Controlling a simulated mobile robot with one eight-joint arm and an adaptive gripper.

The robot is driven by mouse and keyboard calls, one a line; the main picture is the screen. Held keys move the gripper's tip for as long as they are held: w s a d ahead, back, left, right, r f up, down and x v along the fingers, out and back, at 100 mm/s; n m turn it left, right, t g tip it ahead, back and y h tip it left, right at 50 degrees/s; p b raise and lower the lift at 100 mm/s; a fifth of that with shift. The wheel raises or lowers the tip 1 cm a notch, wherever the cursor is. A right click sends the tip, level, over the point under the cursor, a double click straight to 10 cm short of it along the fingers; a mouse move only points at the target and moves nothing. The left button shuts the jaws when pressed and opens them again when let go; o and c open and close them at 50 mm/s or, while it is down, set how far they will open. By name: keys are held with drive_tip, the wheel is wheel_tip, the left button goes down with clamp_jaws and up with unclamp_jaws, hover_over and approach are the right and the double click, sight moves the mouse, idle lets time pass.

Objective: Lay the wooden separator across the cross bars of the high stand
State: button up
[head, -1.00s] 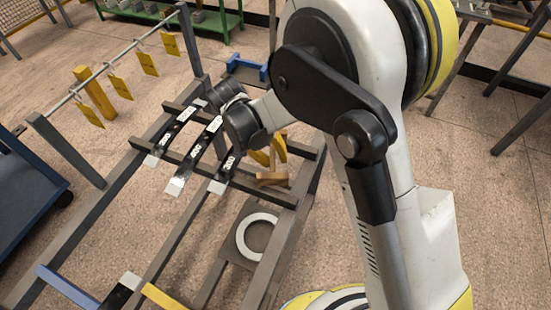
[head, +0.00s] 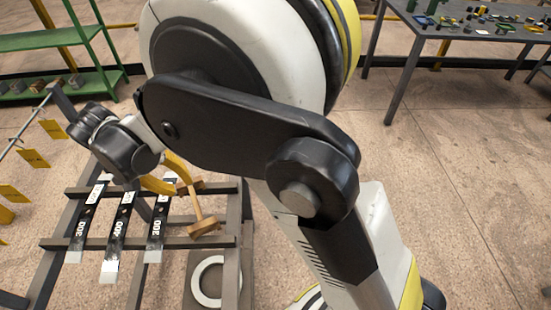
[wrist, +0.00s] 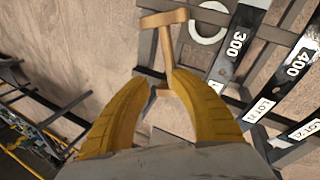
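The wooden separator (head: 205,209) is a light-brown bar with a crosspiece at each end. It is at the right end of the high stand (head: 233,262), beside the black numbered strips. My gripper (head: 177,176) is at its far end. In the wrist view the yellow fingertips (wrist: 160,78) close in on the separator (wrist: 165,45) from both sides, near one crosspiece, and appear to be shut on it. The other crosspiece points away. The separator overlaps the cross bars in the head view; I cannot tell whether it touches them. The contact is partly hidden by the fingers.
Black strips marked 300 (head: 78,232) and 400 (head: 116,236) lie across the bars to the left. A white ring (head: 207,281) lies lower down. Yellow tags (head: 33,159) hang at left. A green shelf (head: 60,88) and a table with parts (head: 470,30) stand behind.

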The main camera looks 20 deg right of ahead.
drive_tip(key=s+d+r+t+y, duration=0.1)
drive_tip(key=s+d+r, duration=0.3)
drive_tip(key=d, duration=0.4)
drive_tip(key=s+d+r+t+y, duration=0.1)
drive_tip(key=s+d+r+t, duration=0.2)
drive_tip(key=d, duration=0.5)
drive_tip(key=s+d+r+t+y, duration=0.2)
drive_tip(key=s+d+r, duration=0.3)
drive_tip(key=d, duration=0.3)
drive_tip(key=shift+r+m, duration=0.25)
drive_tip(key=shift+m, duration=0.15)
drive_tip(key=shift+o, duration=1.4)
drive_tip(key=shift+s+d+t, duration=0.3)
drive_tip(key=shift+d+t, duration=0.1)
